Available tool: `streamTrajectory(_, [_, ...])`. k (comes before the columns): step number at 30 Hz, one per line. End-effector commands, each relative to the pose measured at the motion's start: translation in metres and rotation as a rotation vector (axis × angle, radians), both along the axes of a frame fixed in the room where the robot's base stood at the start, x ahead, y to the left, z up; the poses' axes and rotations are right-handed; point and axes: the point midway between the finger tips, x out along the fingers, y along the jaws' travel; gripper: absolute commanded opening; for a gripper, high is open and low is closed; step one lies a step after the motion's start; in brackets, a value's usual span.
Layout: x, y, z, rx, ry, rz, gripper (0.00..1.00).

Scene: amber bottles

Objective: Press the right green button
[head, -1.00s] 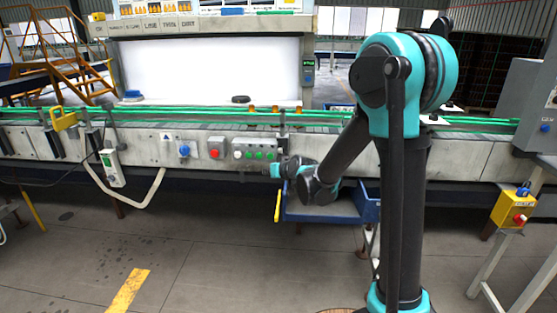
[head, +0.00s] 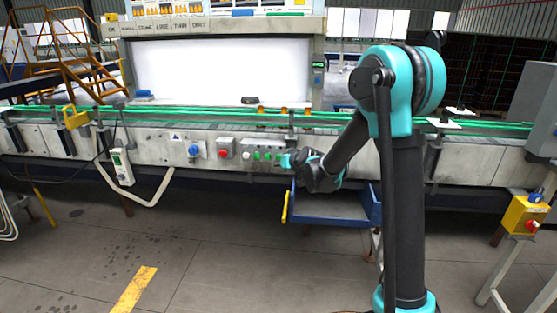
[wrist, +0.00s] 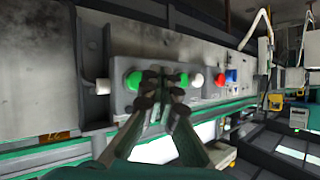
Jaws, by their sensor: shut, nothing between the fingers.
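The button box (head: 250,147) is a grey panel on the conveyor's front, with a white button (head: 246,155) and green buttons (head: 257,156) in a row. In the wrist view the scene looks upside down, so the row runs reversed. There the right green button (wrist: 133,79) is the leftmost green one and is visible just left of my fingers. Another green button (wrist: 183,80) shows right of them. My gripper (wrist: 155,78) is shut and empty, its tips in front of the box between these two. Contact cannot be told. My gripper also covers the box's right end in the head view (head: 284,160).
A red button (head: 223,153) and a blue button (head: 193,151) sit left of the box. A blue tray (head: 330,208) with a yellow handle lies below my forearm. Green conveyor rails (head: 180,112) run above the panel. The floor in front is mostly clear.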

Motion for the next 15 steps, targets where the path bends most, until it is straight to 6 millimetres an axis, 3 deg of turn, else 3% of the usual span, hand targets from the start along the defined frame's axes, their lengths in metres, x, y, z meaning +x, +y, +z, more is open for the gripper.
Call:
streamTrajectory(6, [0.016, 0.0, 0.0, -0.001, -0.001, 0.0, 0.0])
streamTrajectory(15, [0.019, -0.001, 0.0, -0.001, -0.001, 0.0, 0.0])
